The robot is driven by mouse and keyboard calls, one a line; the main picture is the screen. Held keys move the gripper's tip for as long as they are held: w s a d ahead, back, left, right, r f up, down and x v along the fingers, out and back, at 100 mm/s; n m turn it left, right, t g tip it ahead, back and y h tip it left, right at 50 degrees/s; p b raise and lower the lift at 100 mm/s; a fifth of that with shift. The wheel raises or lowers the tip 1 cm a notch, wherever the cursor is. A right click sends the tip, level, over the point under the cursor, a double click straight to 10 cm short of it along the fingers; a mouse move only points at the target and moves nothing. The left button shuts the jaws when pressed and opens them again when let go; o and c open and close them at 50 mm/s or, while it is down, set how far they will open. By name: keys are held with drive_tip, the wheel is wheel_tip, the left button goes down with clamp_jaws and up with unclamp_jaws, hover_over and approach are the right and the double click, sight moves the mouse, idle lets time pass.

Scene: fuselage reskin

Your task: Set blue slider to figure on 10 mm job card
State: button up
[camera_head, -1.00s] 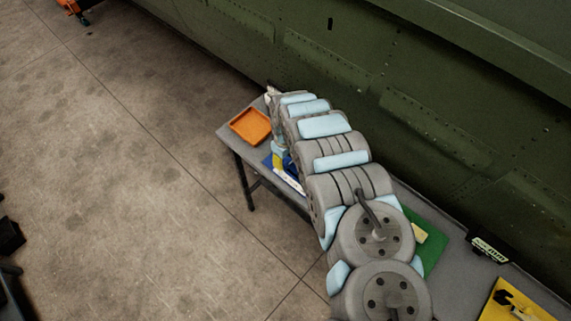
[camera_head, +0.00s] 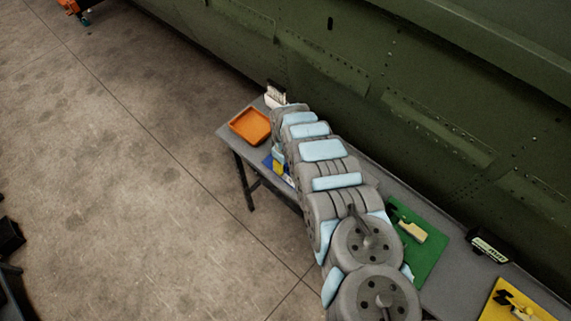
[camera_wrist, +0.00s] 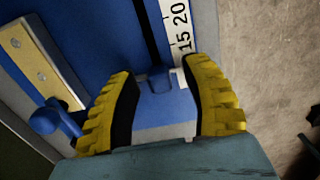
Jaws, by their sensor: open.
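In the wrist view my gripper (camera_wrist: 158,70) is open, with one yellow, black-lined finger on each side of a blue block (camera_wrist: 165,110) that looks like the slider. I cannot tell whether either finger touches it. A white scale (camera_wrist: 179,25) with the figures 15 and 20 runs beside the block, near the right finger. The slider's exact reading cannot be made out. In the head view my arm hides the gripper and most of the blue gauge area (camera_head: 268,162). A white card-like thing (camera_head: 275,96) stands at the bench's far end, its writing too small to read.
A blue knob (camera_wrist: 48,120) and a brass-coloured plate (camera_wrist: 45,55) lie left of my gripper. The grey bench (camera_head: 232,142) also carries an orange tray (camera_head: 250,126), a green mat (camera_head: 425,240) and a yellow mat (camera_head: 505,305). The green fuselage (camera_head: 430,110) runs close behind it.

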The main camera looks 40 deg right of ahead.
clamp_jaws()
drive_tip(key=shift+s, duration=0.1)
drive_tip(key=shift+s+r+p, duration=0.15)
drive_tip(key=shift+s+p, duration=0.05)
drive_tip(key=shift+p, duration=0.3)
drive_tip(key=shift+s+d+p, duration=0.15)
drive_tip(key=shift+s+p, duration=0.95)
drive_tip(key=shift+s, duration=0.65)
drive_tip(key=shift+s+d+p, duration=0.15)
drive_tip(key=shift+s+p, duration=0.9)
drive_tip(key=shift+s, duration=0.65)
unclamp_jaws()
drive_tip(key=shift+s+f, duration=0.2)
drive_tip(key=shift+w, duration=0.1)
drive_tip(key=shift+r, duration=0.1)
